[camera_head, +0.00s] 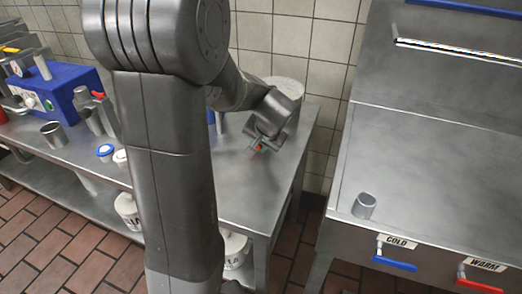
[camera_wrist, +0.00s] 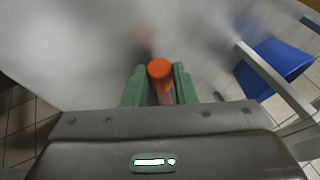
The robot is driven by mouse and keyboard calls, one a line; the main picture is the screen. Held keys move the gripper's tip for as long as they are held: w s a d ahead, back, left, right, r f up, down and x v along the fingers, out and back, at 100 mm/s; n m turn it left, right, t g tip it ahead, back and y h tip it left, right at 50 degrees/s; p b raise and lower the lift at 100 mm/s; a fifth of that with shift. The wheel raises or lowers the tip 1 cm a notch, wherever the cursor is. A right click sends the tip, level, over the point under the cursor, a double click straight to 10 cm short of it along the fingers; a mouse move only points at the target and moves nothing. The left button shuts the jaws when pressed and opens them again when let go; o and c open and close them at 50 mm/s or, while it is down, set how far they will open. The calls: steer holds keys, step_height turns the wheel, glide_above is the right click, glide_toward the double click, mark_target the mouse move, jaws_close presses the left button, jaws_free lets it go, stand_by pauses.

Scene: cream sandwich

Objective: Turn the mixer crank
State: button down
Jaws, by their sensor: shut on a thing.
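My gripper (camera_head: 260,146) is low over the metal table, right of my arm's upright link in the head view. In the wrist view, its green fingers (camera_wrist: 160,88) are shut on an orange round-ended handle (camera_wrist: 160,70). The handle points toward the wrist camera, and its lower part is between the fingers. It looks like the crank's grip, but what it joins to is blurred or hidden.
The metal table (camera_head: 235,200) has bare room in front of my gripper. A blue machine (camera_head: 60,92) stands at the left, and small tubs (camera_head: 106,151) sit nearby.

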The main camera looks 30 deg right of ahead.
steer(key=t+b, duration=0.1)
steer(key=b, duration=0.1)
steer(key=t+y+b, duration=0.1)
steer(key=b, duration=0.1)
steer(key=shift+w+a+f+m, duration=0.2)
steer(key=shift+w+f+m, duration=0.1)
steer(key=shift+f, duration=0.05)
steer(key=t+b, duration=0.1)
steer(key=b, duration=0.1)
steer(key=t+y+b, duration=0.1)
steer(key=b, duration=0.1)
steer(key=shift+w+a+r+m+y, duration=0.3)
steer(key=shift+w, duration=0.05)
steer(key=t+b, duration=0.1)
steer(key=r+t+y+b, duration=0.1)
steer(key=b, duration=0.1)
steer(key=shift+w+a+m+t, duration=0.3)
steer(key=shift+w+m, duration=0.05)
steer(key=shift+m, duration=0.05)
steer(key=shift+w+a+r+t+y+b, duration=0.15)
steer(key=shift+r+t+y+b, duration=0.45)
steer(key=shift+b, duration=0.4)
steer(key=c, duration=1.2)
jaws_free()
steer(key=shift+f, duration=0.1)
steer(key=shift+o, duration=0.2)
step_height(320, 180, up, 10)
steer(key=p, duration=0.3)
steer(key=shift+r+p, duration=0.2)
steer(key=shift+p, duration=0.15)
